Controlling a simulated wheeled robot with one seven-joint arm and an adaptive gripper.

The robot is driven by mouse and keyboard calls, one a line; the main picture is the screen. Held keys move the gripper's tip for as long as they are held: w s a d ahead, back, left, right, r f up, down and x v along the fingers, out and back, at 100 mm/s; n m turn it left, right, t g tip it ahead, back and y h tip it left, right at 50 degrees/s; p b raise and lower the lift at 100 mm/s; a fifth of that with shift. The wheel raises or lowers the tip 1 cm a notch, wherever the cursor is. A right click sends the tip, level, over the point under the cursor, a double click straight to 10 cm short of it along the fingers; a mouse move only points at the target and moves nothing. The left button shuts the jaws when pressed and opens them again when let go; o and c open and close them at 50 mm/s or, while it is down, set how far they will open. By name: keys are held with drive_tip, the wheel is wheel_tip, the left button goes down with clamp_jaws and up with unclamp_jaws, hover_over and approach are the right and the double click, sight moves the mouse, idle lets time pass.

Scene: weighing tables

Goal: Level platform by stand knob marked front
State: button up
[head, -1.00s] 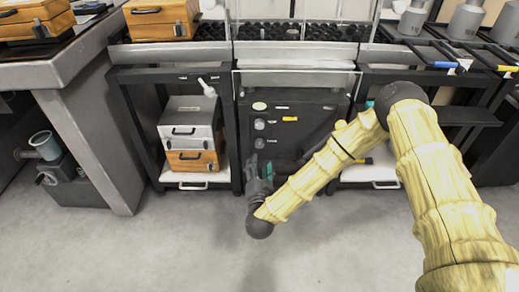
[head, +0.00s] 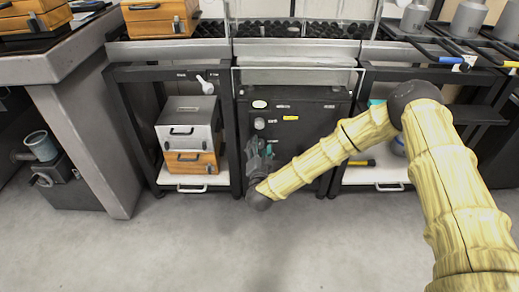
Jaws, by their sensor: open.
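The dark stand cabinet (head: 310,130) is in the middle of the head view, below the platform and its glass. On its front are a pale oval (head: 260,104) at the top left and a round grey knob (head: 259,124) below it. Small labels stand beside them, too small to read, so I cannot tell which is marked front. My gripper (head: 262,150) is open, pointing up at the cabinet's front just below the grey knob. It covers the area below that knob. I cannot tell whether it touches anything.
A shelf on the left holds a grey and wooden case (head: 190,138). A white handle-like object (head: 206,84) is above it. Dark frame legs flank the cabinet. A grey device with a cup (head: 42,146) stands at the far left. The floor (head: 160,240) in front is clear.

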drive_tip(key=shift+c, duration=0.4)
drive_tip(key=c, duration=0.9)
drive_tip(key=shift+c, duration=0.2)
drive_tip(key=m+p, duration=0.2)
drive_tip(key=m, duration=0.1)
drive_tip(key=shift+r, duration=0.1)
drive_tip(key=shift+d+m+p, duration=0.1)
drive_tip(key=shift+m+p, duration=0.8)
drive_tip(key=shift+m, duration=1.4)
drive_tip(key=shift+w, duration=0.1)
